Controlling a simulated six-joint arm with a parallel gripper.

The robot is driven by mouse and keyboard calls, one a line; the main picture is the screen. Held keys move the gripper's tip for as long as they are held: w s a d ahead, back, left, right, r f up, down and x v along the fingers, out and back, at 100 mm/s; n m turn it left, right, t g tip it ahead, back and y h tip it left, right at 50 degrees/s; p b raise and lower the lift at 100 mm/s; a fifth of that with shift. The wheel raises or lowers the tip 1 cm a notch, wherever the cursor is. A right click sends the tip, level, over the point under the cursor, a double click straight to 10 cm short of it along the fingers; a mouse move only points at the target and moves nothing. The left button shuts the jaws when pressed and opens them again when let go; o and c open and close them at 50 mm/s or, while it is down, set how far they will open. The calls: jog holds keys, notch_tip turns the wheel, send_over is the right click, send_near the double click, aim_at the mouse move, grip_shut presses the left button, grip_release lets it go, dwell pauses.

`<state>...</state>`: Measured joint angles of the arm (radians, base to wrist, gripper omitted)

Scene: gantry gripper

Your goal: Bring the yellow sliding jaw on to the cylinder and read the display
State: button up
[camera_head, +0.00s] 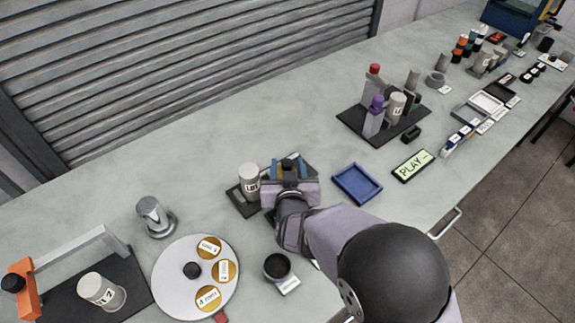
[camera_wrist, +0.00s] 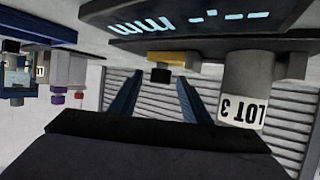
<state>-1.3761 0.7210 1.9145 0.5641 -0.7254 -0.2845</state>
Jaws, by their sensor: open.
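A grey cylinder with a white band reading LOT 3 (camera_wrist: 243,100) stands on a dark gauge (camera_head: 240,205). In the head view, the cylinder (camera_head: 250,177) is just left of my gripper (camera_head: 285,168). In the wrist view, which is upside down, the yellow sliding jaw (camera_wrist: 168,57) has a black knob and sits left of the cylinder with a gap between them. My gripper's blue fingers (camera_wrist: 158,97) are open, one either side of the knob in the picture. I cannot tell whether they touch it. The display (camera_wrist: 200,22) shows dashes and mm.
A round white plate (camera_head: 190,280) and a black cup (camera_head: 277,267) are in front. The table's back left is clear.

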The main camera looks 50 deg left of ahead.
grip_shut()
jog(key=shift+s+p, duration=0.4)
jog(key=shift+s, duration=1.5)
grip_release()
jog(key=shift+w, duration=0.1)
